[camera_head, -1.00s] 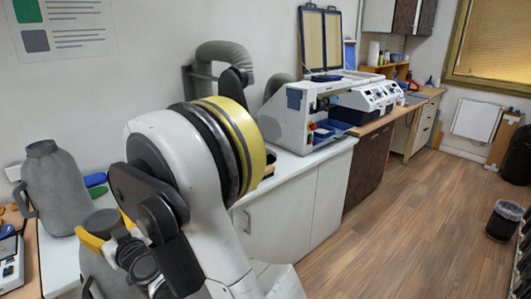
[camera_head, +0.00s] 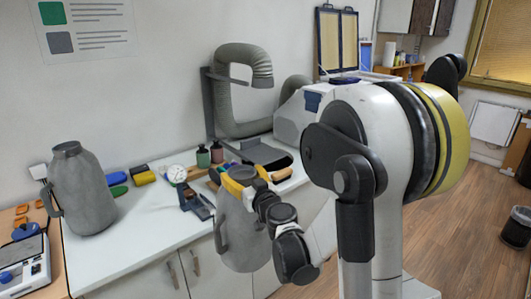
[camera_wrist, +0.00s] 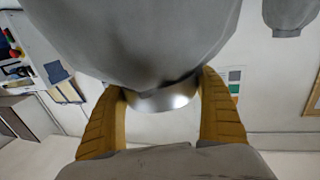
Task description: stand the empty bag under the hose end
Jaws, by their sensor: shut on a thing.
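A grey bag (camera_head: 240,240) with a side handle hangs upright from my gripper (camera_head: 243,180), in front of the counter edge in the head view. The yellow fingers are shut around its neck. In the wrist view the fingers (camera_wrist: 162,108) stand on both sides of the neck, and the bag's grey body (camera_wrist: 130,40) fills the top. The grey ribbed hose (camera_head: 240,55) arches on a bracket by the wall. A second grey bag (camera_head: 80,195) stands on the left of the counter.
The white counter (camera_head: 130,240) has bare room at left front. Bottles (camera_head: 210,155), brushes, a yellow-and-black block (camera_head: 145,178) and small tools lie behind the held bag. A machine (camera_head: 300,120) stands right of the hose, partly hidden by my arm.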

